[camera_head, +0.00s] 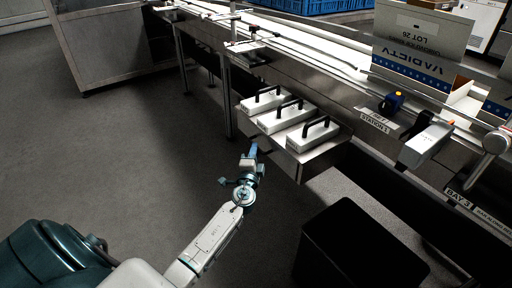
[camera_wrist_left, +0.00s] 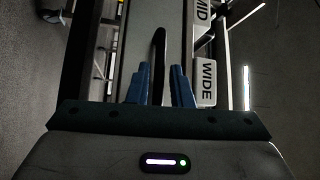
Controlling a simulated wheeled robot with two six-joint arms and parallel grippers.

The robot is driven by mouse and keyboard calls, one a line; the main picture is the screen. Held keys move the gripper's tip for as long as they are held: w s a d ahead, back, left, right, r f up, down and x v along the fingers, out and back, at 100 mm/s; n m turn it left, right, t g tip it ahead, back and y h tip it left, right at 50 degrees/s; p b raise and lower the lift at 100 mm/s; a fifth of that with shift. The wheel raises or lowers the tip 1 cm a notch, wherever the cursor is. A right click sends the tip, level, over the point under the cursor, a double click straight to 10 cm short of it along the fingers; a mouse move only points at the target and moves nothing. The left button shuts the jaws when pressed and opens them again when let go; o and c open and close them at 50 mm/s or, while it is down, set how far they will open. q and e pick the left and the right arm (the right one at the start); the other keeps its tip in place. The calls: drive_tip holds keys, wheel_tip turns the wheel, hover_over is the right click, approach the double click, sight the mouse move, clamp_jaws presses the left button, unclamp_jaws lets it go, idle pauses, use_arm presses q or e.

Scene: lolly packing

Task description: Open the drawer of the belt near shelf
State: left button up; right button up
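The near shelf (camera_head: 326,153) is a metal ledge on the near side of the belt (camera_head: 318,58). My left gripper (camera_head: 251,151) is beside the shelf's near left end, low and close to its front face. In the left wrist view its two blue fingers (camera_wrist_left: 160,88) are apart. A dark upright bar (camera_wrist_left: 158,50) shows between them, in front of a grey panel; it looks like a handle. I cannot tell whether the fingers touch it. The drawer's outline and how far it is open cannot be made out. My right gripper is not in view.
White blocks with black handles (camera_head: 284,117) stand on the shelf. A black bin (camera_head: 357,248) stands on the floor at lower right. White labels reading "WIDE" (camera_wrist_left: 206,82) and "MID" (camera_wrist_left: 203,12) are right of the fingers. The floor (camera_head: 130,140) at left is clear.

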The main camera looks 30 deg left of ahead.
use_arm(q)
drive_tip(key=shift+x, duration=1.35)
clamp_jaws()
drive_tip(key=shift+f, duration=0.1)
drive_tip(key=shift+s, duration=0.1)
